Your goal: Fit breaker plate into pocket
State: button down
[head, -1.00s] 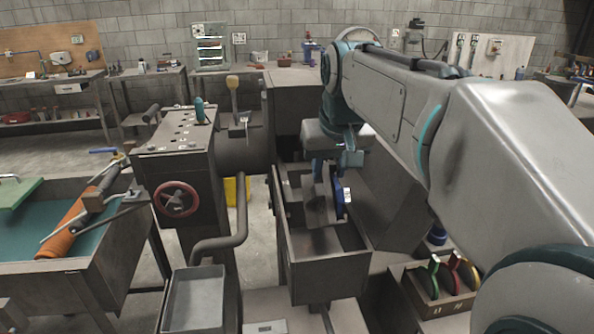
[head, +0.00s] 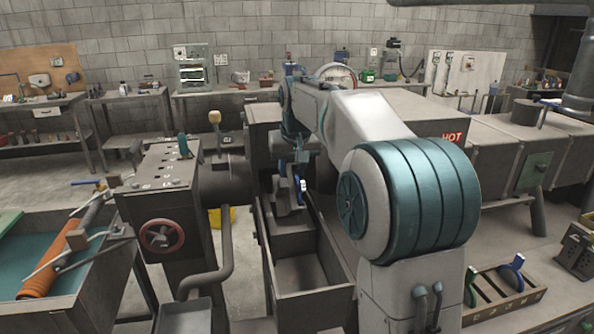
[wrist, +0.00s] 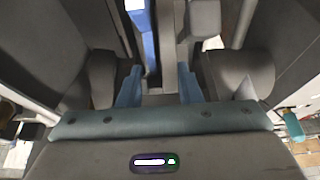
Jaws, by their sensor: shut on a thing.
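My gripper (head: 294,160) hangs at the end of my outstretched arm over the back end of a long grey open trough. It is shut on what looks like the breaker plate, a thin piece with a blue edge (head: 301,184) and a small white label, standing on edge. The blue edge also shows in the wrist view (wrist: 149,45), beyond the two blue fingers (wrist: 158,88) and nearer the left one. A dark grey block (head: 284,200) stands close to the left of the plate. I cannot make out the pocket or whether the plate touches it.
The grey trough (head: 315,290) has high walls around the gripper; its front part is empty. A machine stand with a red handwheel (head: 160,236) is at left. A rack (head: 505,292) with coloured-handled pieces is at lower right. A "HOT" cover (head: 425,115) lies behind my arm.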

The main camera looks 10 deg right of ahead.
aim_at(290, 178)
jog(key=w, duration=0.3)
jog(key=shift+r+p, duration=0.2)
jog(key=shift+p, duration=0.2)
jog(key=shift+f, duration=2.55)
jog(key=shift+w+f+p, duration=0.2)
jog(key=shift+f+p, duration=0.45)
jog(key=shift+p, duration=0.1)
jog(key=shift+f, duration=0.15)
jog(key=shift+f, duration=0.15)
jog(key=c, duration=1.5)
grip_release()
jog(key=shift+f, duration=0.25)
jog(key=o, duration=0.5)
jog(key=shift+s+r, duration=0.1)
jog(key=shift+c, duration=0.2)
